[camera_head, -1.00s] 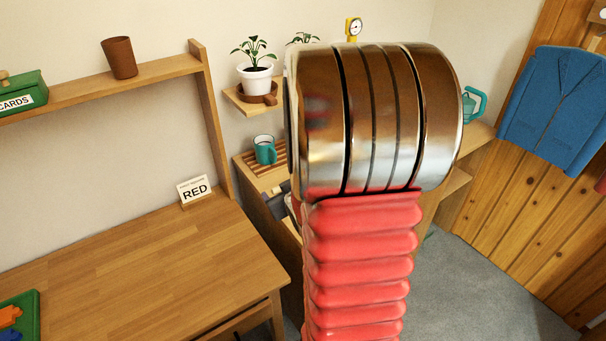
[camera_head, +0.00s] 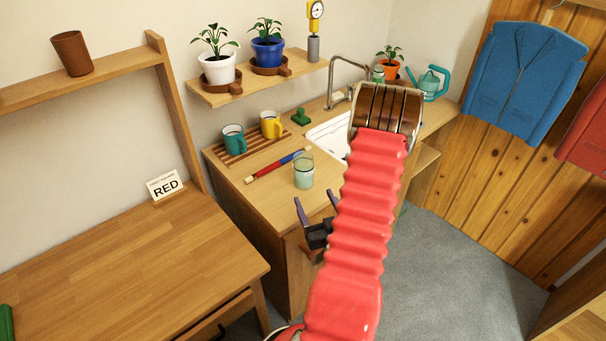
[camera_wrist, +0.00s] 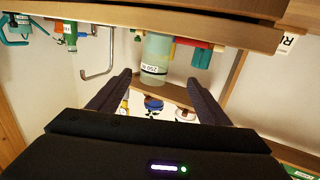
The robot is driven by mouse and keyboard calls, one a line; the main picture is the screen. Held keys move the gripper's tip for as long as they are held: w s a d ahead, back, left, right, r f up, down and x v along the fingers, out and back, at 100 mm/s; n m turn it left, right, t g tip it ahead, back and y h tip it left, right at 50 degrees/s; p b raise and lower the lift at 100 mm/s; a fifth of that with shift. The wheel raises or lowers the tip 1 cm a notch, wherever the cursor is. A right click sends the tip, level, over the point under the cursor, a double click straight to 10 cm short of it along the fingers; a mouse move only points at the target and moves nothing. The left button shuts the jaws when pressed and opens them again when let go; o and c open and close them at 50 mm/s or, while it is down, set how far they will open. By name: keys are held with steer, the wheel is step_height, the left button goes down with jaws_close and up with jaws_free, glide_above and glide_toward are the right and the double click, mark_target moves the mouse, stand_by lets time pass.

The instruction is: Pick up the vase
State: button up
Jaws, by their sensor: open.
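No thing in view is clearly marked as a vase. A clear glass vessel (camera_head: 303,176) with pale green contents stands upright on the wooden counter near its front edge. In the wrist view the glass vessel (camera_wrist: 155,58), bearing a white label, shows upside down between and beyond my fingertips. A brown tapered vessel (camera_head: 72,53) stands on the wall shelf at upper left. My gripper (camera_head: 316,206) is open and empty, in front of the glass vessel and apart from it. In the wrist view my gripper (camera_wrist: 160,78) shows both dark fingers spread. My red arm hides part of the counter.
The counter (camera_head: 262,205) also holds a red-and-blue rod (camera_head: 276,167), a teal mug (camera_head: 233,140), a yellow mug (camera_head: 271,125) and a sink (camera_head: 328,135) with a tall faucet (camera_head: 333,88). Potted plants stand on a shelf above. The desk (camera_head: 130,255) at left is mostly clear.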

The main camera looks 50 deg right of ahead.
mark_target(307, 176)
steer(key=shift+s, duration=0.6)
steer(key=shift+w, duration=0.1)
steer(key=shift+x, duration=4.3)
steer(key=shift+d+r, duration=0.1)
steer(key=shift+r+x, duration=0.1)
steer(key=shift+x, duration=1.15)
steer(key=shift+r+x, duration=0.15)
steer(key=shift+x, duration=1.15)
steer(key=shift+c, duration=0.3)
steer(key=c, duration=1.3)
